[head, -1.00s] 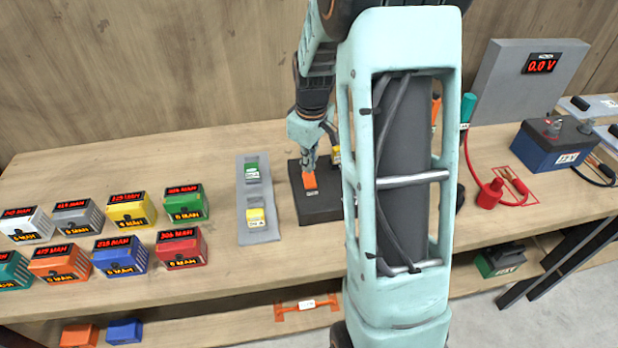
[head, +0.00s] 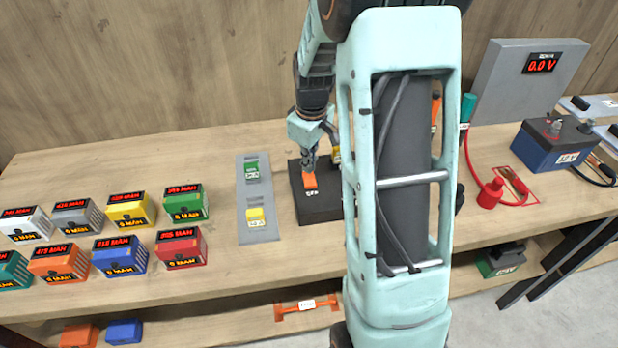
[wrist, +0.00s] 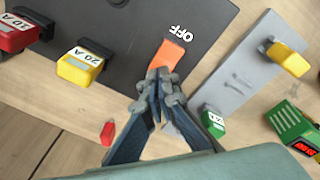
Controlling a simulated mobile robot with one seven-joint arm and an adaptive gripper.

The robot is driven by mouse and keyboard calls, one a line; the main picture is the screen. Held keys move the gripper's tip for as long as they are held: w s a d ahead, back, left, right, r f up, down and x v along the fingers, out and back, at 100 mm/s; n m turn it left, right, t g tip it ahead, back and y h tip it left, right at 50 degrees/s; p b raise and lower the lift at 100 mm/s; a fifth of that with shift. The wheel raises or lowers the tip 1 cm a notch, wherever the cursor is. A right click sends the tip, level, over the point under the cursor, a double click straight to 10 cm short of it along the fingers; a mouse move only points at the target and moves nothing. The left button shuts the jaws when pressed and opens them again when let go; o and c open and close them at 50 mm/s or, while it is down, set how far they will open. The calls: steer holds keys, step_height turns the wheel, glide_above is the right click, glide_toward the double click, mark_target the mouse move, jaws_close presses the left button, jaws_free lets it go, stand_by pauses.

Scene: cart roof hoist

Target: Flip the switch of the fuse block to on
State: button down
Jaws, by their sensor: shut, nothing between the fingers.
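The fuse block is a dark slab (head: 322,207) on the bench; it fills the upper left of the wrist view (wrist: 120,25). Its orange switch (head: 310,181) lies near the block's left side in the head view. In the wrist view the switch (wrist: 168,56) shows beside a white OFF label (wrist: 180,33). My gripper (head: 309,167) is shut and empty, with its fingertips (wrist: 160,76) right at the switch's near end. I cannot tell whether they touch it. My arm hides the right part of the block in the head view.
A yellow 20 A fuse (wrist: 80,66) and a red 10 A fuse (wrist: 18,34) sit at the block. A grey plate (head: 254,195) beside it carries a green fuse (head: 252,171) and a yellow fuse (head: 256,217). Several coloured boxes (head: 120,255) stand further left.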

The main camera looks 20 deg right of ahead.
mark_target(310, 179)
steer(key=shift+w+f+b, duration=0.15)
steer(key=shift+f+b, duration=0.65)
steer(key=shift+f, duration=0.3)
stand_by(0.3)
steer(key=shift+s+r+p, duration=0.2)
steer(key=shift+r+p, duration=0.55)
steer(key=shift+r, duration=0.4)
steer(key=shift+s+r+p, duration=0.15)
steer(key=shift+r+p, duration=0.6)
steer(key=shift+r, duration=0.45)
steer(key=shift+s+r+p, duration=0.2)
steer(key=shift+r+p, duration=0.55)
steer(key=shift+r, duration=0.4)
steer(key=shift+f, duration=0.1)
